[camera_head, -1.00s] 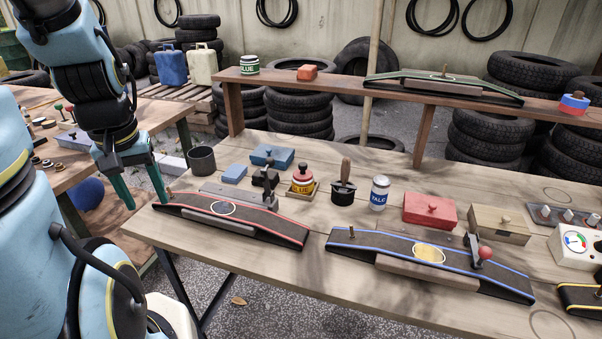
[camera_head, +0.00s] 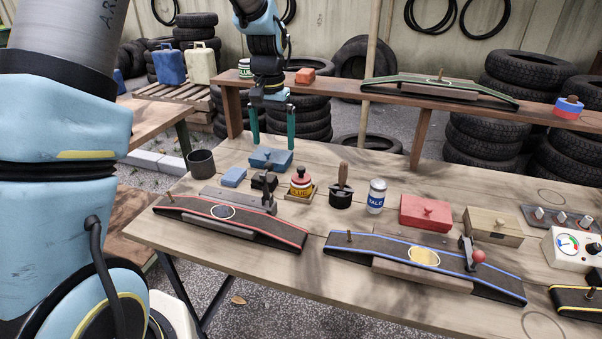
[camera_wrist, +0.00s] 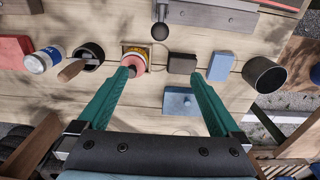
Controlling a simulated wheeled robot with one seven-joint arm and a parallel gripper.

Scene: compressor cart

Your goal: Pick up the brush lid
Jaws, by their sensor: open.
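A yellow glue jar (camera_head: 301,190) stands upright in a small wooden tray on the bench. On it sits a red lid with a round knob (camera_head: 301,174), which I take as the brush lid. In the wrist view the lid (camera_wrist: 124,63) lies close to the left fingertip; I cannot tell the height gap. My gripper (camera_head: 273,146) points down, open and empty, behind and left of the jar, above the blue lidded box (camera_head: 271,159). In the wrist view the gripper's green fingers (camera_wrist: 162,78) are spread wide with that box between them.
Right of the jar stand a black pot (camera_head: 341,195) with a wooden handle and a talc can (camera_head: 376,196). Left are a black block (camera_head: 264,182), a blue block (camera_head: 233,177) and a grey cup (camera_head: 201,163). A raised shelf (camera_head: 345,87) runs behind the bench.

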